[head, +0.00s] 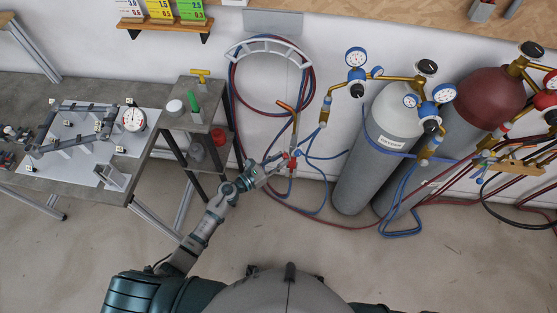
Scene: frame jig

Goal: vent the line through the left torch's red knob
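The left torch (294,127) hangs upright against the wall, with an orange-brown tip at its top and blue and red hoses below. Its red knob (292,165) shows low on the torch body, beside my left gripper (284,162). My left arm reaches in from the lower left, and the gripper's fingertips are at the knob. The fingers are too small to tell whether they are open, shut or touching the knob. A second torch (486,158) shows at the right, by a brass-coloured holder (522,168). My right gripper is not in view.
Grey (385,145) and dark red (490,95) gas cylinders with gauges stand at the right. Hoses coil on a wall rack (268,45) and trail on the floor. A small stand (190,125) and a workbench (30,185) are at left. The front floor is clear.

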